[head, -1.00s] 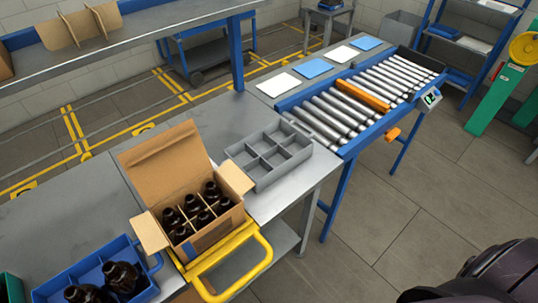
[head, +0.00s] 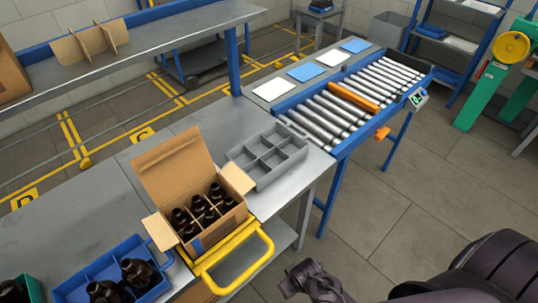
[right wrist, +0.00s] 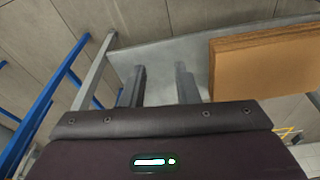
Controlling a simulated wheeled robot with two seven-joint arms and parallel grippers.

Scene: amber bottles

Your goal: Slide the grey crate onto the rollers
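The grey crate (head: 283,171) is an open tray with several compartments, and they look empty. In the head view it sits on the grey bench at the bench's right end, close to the roller conveyor (head: 345,108). The rollers are silver with one orange roller, in a blue frame. My right gripper (head: 305,272) is low in the head view, in front of the bench and well short of the crate. In the right wrist view its two fingers (right wrist: 161,75) stand apart with nothing between them. My left gripper is out of view.
An open cardboard box (head: 208,232) of amber bottles stands left of the crate, with a yellow handle frame (head: 240,262) before it. A blue crate (head: 75,277) with bottles is further left. White and blue sheets lie behind the rollers. The floor right of the bench is clear.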

